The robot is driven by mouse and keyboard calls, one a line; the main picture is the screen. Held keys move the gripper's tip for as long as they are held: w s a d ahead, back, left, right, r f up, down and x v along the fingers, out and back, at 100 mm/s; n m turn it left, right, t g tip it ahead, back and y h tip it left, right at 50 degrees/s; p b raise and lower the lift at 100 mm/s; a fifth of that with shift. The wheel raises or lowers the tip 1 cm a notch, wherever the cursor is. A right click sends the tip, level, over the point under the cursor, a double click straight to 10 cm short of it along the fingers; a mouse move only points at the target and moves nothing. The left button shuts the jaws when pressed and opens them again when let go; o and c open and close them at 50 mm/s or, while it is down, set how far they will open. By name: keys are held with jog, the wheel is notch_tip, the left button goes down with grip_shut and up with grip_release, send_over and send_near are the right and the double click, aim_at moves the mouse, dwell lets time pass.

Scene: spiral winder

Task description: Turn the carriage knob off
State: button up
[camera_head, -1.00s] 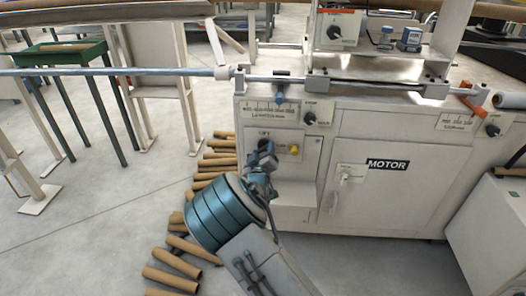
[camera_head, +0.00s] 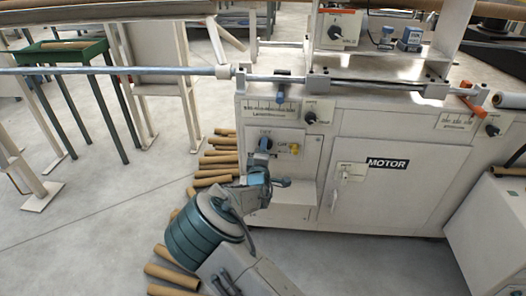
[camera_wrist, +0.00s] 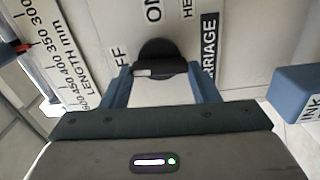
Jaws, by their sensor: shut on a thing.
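The carriage knob (camera_wrist: 158,50) is a black round knob with a bar-shaped grip on a pale panel in the wrist view. The words ON, OFF and part of CARRIAGE show around it. A light mark shows at the left end of its bar, on the side of the OFF lettering. My gripper (camera_wrist: 162,72) has its two blue fingers on either side of the bar and is shut on it. In the head view, my gripper (camera_head: 262,158) is at the front panel of the white machine (camera_head: 400,140), and the knob (camera_head: 265,144) is partly hidden.
The MOTOR door (camera_head: 385,195) is to the right. Cardboard tubes (camera_head: 215,170) lie on the floor at left. A blue block (camera_wrist: 294,92) is right in the wrist view.

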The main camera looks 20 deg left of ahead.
jog(key=shift+f+n, duration=0.1)
jog(key=shift+n, duration=0.4)
jog(key=o, duration=1)
jog(key=shift+s, duration=0.15)
jog(key=p+v, duration=0.2)
jog(key=v, duration=1.1)
jog(key=shift+s+d+p, duration=0.15)
jog(key=shift+s+p, duration=0.15)
jog(key=shift+p, duration=0.1)
